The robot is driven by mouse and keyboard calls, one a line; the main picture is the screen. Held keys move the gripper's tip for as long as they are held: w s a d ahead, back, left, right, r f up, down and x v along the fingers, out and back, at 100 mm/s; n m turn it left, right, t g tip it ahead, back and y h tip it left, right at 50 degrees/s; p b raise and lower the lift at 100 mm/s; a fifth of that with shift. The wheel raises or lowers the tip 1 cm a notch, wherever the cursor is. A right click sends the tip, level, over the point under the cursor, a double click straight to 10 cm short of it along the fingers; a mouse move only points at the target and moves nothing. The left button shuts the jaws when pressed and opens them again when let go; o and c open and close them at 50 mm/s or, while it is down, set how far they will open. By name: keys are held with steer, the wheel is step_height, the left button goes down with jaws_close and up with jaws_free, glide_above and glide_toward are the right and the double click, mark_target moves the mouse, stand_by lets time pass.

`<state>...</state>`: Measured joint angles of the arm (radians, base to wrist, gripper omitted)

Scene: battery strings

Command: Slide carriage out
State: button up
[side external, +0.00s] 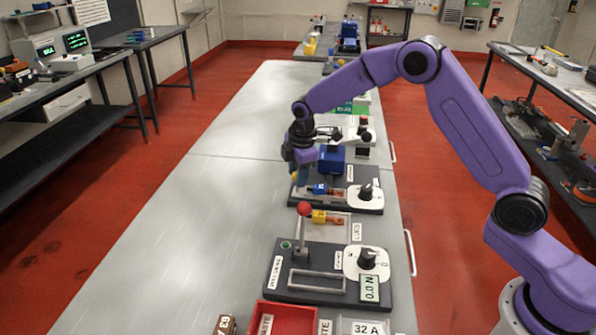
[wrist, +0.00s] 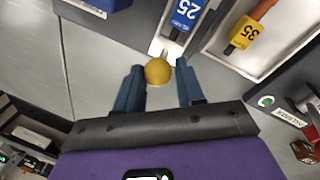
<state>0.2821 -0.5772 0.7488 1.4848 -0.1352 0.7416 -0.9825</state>
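A round yellow knob (wrist: 158,72) sits at the end of a pale, narrow carriage (wrist: 166,46) in the wrist view. A blue piece marked 25 (wrist: 186,14) lies on that carriage. My gripper (wrist: 160,82) is open, with one blue-grey finger on each side of the knob. A small gap shows at the right finger; contact at the left is unclear. In the side view my gripper (side external: 300,156) is low over the left edge of the dark station (side external: 357,203), where the blue piece (side external: 319,188) also shows. The fingertips are hard to make out there.
A blue block (side external: 331,158) stands close to the right of my gripper. A lug tray (side external: 338,230) with a yellow piece marked 35 (wrist: 243,33) and a red-knobbed lever (side external: 304,210) stand nearer the camera. The bench left of my gripper (side external: 215,190) is clear.

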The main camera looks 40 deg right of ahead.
steer(key=o, duration=0.3)
steer(key=shift+s+a, duration=0.15)
steer(key=shift+a, duration=0.1)
steer(key=shift+d, duration=0.1)
steer(key=shift+r, duration=0.15)
steer(key=s+r, duration=0.3)
steer(key=r, duration=1.3)
steer(key=shift+a+r, duration=0.35)
steer(key=shift+r, duration=0.05)
steer(key=shift+s, duration=0.1)
